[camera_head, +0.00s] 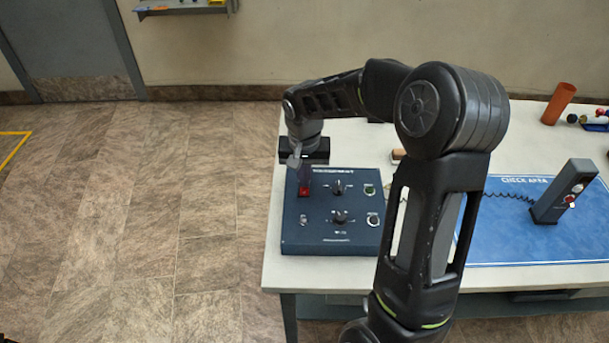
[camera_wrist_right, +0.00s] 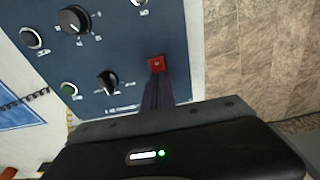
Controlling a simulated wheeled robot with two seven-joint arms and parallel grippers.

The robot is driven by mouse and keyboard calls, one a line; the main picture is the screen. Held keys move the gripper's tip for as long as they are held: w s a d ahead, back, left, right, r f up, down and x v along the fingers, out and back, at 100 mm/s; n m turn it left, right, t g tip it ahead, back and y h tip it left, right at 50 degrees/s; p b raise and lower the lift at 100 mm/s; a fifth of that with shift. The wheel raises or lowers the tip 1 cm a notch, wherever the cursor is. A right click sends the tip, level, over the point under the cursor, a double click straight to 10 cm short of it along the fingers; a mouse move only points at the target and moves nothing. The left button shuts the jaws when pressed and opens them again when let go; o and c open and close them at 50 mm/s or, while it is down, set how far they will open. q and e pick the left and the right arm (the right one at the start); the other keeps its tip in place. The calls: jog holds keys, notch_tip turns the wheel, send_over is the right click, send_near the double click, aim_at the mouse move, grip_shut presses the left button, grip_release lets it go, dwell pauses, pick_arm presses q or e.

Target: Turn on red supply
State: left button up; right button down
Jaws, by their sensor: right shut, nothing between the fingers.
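The dark blue control panel (camera_head: 330,238) sits on the left end of the white table. A red switch (camera_head: 304,191) is near its upper left corner and also shows in the right wrist view (camera_wrist_right: 156,64). My right gripper (camera_head: 304,177) points down over this switch from above. In the right wrist view its dark fingers (camera_wrist_right: 157,78) are shut, with nothing between them, and their tips end at the red switch's edge. I cannot tell whether they touch it. My left gripper is not in view.
The panel also carries black knobs (camera_head: 339,216), a green button (camera_head: 369,190) and a small toggle (camera_head: 303,220). Right of my arm lie a blue check mat (camera_head: 500,248) and an upright device (camera_head: 560,195) with a coiled cord. An orange cylinder (camera_head: 559,103) stands behind.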

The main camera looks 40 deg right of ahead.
jog(key=shift+w+f+b, duration=0.1)
jog(key=shift+f+b, duration=0.25)
jog(key=shift+b, duration=0.1)
jog(key=shift+r, duration=0.2)
jog(key=shift+f, duration=0.1)
jog(key=shift+s, duration=0.2)
jog(key=shift+s+a, duration=0.1)
jog(key=shift+a, duration=0.05)
jog(key=shift+s+a, duration=0.3)
jog(key=shift+s, duration=0.1)
jog(key=shift+r, duration=0.3)
